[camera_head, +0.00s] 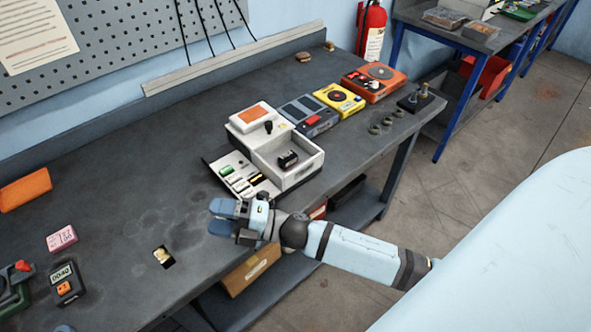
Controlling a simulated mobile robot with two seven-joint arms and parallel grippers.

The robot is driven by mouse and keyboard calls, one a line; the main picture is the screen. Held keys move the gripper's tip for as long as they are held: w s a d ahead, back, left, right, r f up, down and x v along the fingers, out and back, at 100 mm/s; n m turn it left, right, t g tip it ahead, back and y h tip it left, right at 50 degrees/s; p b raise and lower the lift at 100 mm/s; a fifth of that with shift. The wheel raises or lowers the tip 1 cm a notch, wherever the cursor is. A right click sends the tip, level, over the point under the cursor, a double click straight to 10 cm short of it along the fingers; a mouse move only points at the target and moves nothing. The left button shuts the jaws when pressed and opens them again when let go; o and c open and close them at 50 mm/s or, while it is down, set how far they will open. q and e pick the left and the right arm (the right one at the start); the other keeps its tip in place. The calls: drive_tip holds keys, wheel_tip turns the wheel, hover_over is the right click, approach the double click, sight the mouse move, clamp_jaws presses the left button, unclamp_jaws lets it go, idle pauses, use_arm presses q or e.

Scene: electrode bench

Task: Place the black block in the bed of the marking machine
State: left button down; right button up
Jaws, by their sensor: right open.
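The marking machine (297,177) is the white unit with an orange-topped housing at the middle of the bench. The black block (287,159) sits inside its open, walled bed, apart from any gripper. My right gripper (223,217) is in front of the machine, to the lower left of the bed. Its blue-grey fingers point left; they are open with nothing between them. A small blue-grey tip (64,328) at the bottom left edge looks like part of my left gripper; the rest is out of frame.
A tray of small coloured pieces (240,176) adjoins the machine on its left. Dark, yellow (340,98) and orange devices (374,82) stand behind it to the right. A pink block (61,238) and a meter (67,285) lie at left.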

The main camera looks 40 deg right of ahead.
drive_tip(key=s+d+f+m+g+h, duration=0.1)
drive_tip(key=s+d+f+m+h, duration=0.3)
drive_tip(key=f+m, duration=0.5)
drive_tip(key=s+d+f+m+g+h, duration=0.1)
drive_tip(key=s+d+f+m+h, duration=0.3)
drive_tip(key=s+f+m+h, duration=0.4)
drive_tip(key=s+f+m, duration=0.1)
drive_tip(key=s+m, duration=0.2)
drive_tip(key=m, duration=0.3)
drive_tip(key=shift+f+m, duration=0.3)
drive_tip(key=shift+f, duration=0.1)
drive_tip(key=shift+h, duration=0.3)
drive_tip(key=r+p, duration=0.5)
drive_tip(key=shift+s+d+r+p, duration=0.1)
drive_tip(key=shift+d+p, duration=0.1)
drive_tip(key=shift+p, duration=0.1)
drive_tip(key=shift+r, duration=0.15)
